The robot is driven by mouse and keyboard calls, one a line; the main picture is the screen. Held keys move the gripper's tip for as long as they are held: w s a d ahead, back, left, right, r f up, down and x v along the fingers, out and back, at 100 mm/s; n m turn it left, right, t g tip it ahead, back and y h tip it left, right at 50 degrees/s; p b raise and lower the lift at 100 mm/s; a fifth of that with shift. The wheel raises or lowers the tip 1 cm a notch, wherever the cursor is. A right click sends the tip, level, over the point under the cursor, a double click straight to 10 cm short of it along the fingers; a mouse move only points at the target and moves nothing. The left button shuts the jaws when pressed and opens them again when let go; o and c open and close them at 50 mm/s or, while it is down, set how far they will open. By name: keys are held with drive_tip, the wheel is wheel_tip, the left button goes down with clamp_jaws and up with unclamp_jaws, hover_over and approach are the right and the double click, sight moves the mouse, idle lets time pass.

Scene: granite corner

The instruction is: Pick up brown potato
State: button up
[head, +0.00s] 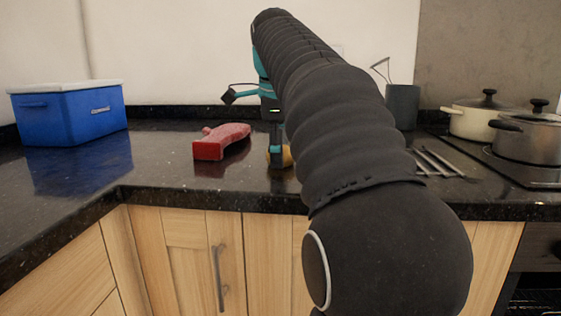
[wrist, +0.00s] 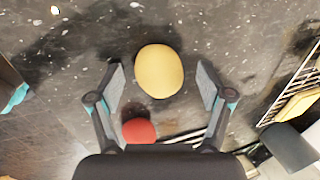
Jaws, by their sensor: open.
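The brown potato (wrist: 159,71) is yellowish-brown and rounded, and rests on the dark counter. In the head view only part of the potato (head: 287,157) shows; my gripper and arm hide the rest. My gripper (wrist: 161,82) is open, with one finger on each side of the potato in the wrist view and a visible gap on both sides. In the head view my gripper (head: 276,152) points down at the potato, its lower end close to the counter. I see no contact with the potato.
A red object (head: 221,142) lies left of the potato. A blue box with a white lid (head: 70,115) stands at far left. Pots (head: 488,118), a dark utensil holder (head: 402,106) and several metal utensils (head: 436,163) are at right. The counter between box and red object is clear.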

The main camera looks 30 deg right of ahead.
drive_tip(key=shift+f, duration=0.15)
drive_tip(key=c, duration=1.3)
